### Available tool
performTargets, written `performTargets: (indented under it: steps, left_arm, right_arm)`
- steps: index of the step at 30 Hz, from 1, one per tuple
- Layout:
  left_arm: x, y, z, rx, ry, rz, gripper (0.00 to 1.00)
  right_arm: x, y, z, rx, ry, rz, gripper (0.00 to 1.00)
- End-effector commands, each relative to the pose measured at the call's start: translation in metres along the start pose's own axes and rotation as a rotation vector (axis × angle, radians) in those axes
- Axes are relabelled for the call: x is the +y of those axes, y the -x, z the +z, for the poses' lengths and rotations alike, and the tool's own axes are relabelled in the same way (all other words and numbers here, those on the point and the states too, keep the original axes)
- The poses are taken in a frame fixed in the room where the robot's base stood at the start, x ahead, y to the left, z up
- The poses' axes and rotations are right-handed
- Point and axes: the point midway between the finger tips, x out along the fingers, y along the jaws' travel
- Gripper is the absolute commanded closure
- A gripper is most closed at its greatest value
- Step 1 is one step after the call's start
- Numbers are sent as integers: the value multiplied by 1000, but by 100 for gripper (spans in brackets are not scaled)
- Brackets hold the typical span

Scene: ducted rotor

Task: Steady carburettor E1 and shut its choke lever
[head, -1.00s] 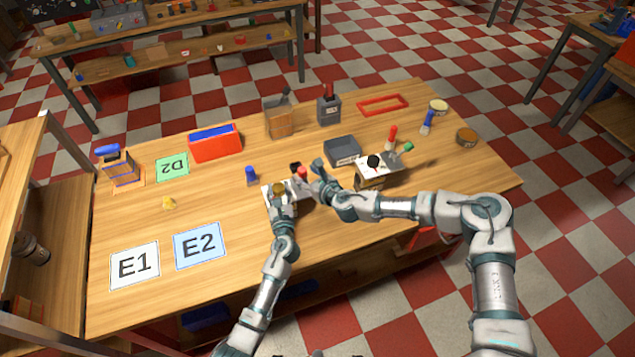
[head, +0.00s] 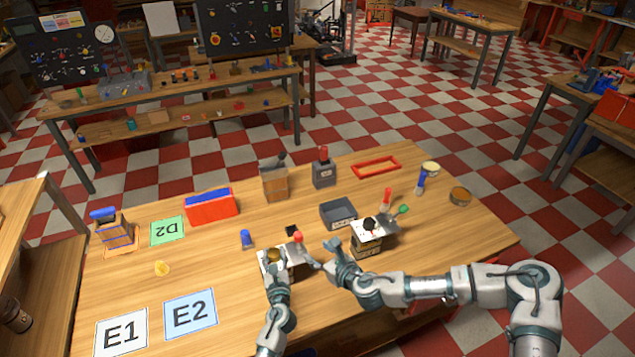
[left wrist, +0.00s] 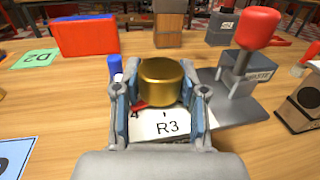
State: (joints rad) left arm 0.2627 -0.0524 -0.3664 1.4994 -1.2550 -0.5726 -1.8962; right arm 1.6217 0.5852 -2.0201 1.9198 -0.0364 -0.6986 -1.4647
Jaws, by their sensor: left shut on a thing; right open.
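My left gripper (head: 274,262) is shut on a brass knob (left wrist: 162,82), which stands on a white-topped unit marked R3 (left wrist: 172,122). A red-tipped lever (head: 298,238) rises from a grey plate (left wrist: 222,98) just right of the knob. My right gripper (head: 334,246) is open and empty, right of that lever and apart from it. A white-topped box with a black knob (head: 370,224) stands right of my right gripper. A white card marked E1 (head: 122,333) lies front left. I cannot tell which object is carburettor E1 or its choke lever.
An E2 card (head: 190,313) lies beside the E1 card. A blue peg (head: 246,239), a red bin (head: 211,209) and a grey tray (head: 338,214) stand behind the grippers. The front left table top is mostly clear around a yellow piece (head: 162,268).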

Motion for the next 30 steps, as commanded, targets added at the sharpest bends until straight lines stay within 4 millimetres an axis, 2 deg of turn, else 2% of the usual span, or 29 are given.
performTargets:
  steps: [6, 7, 9, 10, 18, 22, 26, 30]
  left_arm:
    - [0, 0, 0, 0, 0, 0, 100]
    - [0, 0, 0, 0, 0, 0, 51]
    - [0, 0, 0, 0, 0, 0, 34]
    - [0, 0, 0, 0, 0, 0, 30]
    - [0, 0, 0, 0, 0, 0, 30]
    - [0, 8, -1, 1, 0, 0, 30]
    - [0, 31, -2, 2, 0, -1, 30]
    - [0, 64, -2, 3, 1, -1, 30]
  right_arm:
    - [0, 0, 0, 0, 0, 0, 45]
    - [0, 0, 0, 0, 0, 0, 45]
    - [0, 0, 0, 0, 0, 0, 45]
    - [0, 0, 0, 0, 0, 0, 45]
    - [0, 0, 0, 0, 0, 0, 45]
    - [0, 0, 0, 0, 0, 0, 45]
    - [0, 0, 0, 0, 0, 0, 45]
    - [0, 0, 0, 0, 0, 0, 45]
